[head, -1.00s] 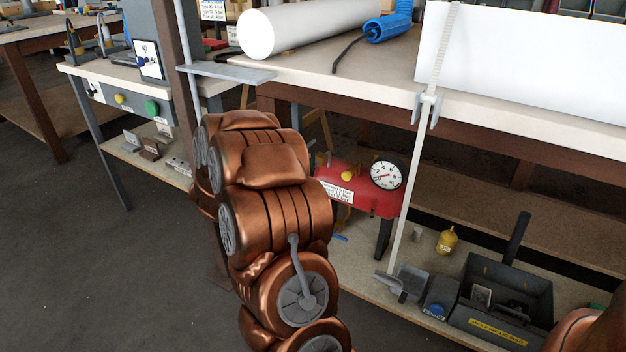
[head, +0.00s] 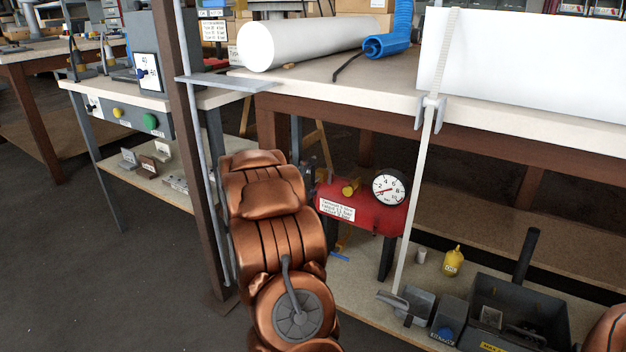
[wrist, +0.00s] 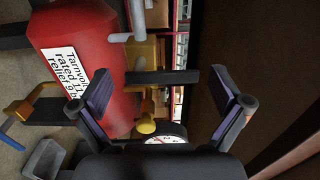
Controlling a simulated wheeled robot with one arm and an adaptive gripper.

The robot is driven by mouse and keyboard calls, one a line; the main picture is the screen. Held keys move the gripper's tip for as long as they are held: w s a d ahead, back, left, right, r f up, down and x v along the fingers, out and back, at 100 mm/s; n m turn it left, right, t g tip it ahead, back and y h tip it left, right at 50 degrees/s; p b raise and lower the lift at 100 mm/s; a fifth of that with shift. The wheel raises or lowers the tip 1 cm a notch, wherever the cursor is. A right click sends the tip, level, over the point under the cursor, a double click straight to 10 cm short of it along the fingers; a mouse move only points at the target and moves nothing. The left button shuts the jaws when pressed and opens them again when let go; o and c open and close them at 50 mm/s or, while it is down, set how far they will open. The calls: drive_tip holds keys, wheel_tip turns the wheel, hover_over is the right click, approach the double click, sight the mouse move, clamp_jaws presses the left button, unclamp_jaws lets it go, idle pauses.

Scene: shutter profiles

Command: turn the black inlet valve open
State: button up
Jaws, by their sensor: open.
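The red tank (head: 375,216), with a white label and a round gauge (head: 389,188), stands on the lower shelf under the workbench. In the wrist view the red tank (wrist: 85,50) is at the left and close. A black bar (wrist: 170,76), seemingly the inlet valve's handle, reaches across from a brass-coloured fitting (wrist: 145,55) beside the tank. My gripper (wrist: 163,92) is open, with one finger on each side of the black bar in the picture. I cannot tell how deep the bar lies between them. In the head view my arm hides most of the gripper.
A yellow knob (wrist: 147,126) sits near the gauge. A brown post (head: 186,130) stands left of my arm, and a white strap (head: 418,200) hangs right of the tank. A dark bin (head: 520,305) and a yellow bottle (head: 453,261) are on the lower shelf.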

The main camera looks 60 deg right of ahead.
drive_tip(key=shift+d+r, duration=0.1)
drive_tip(key=shift+d, duration=0.3)
drive_tip(key=c, duration=1.2)
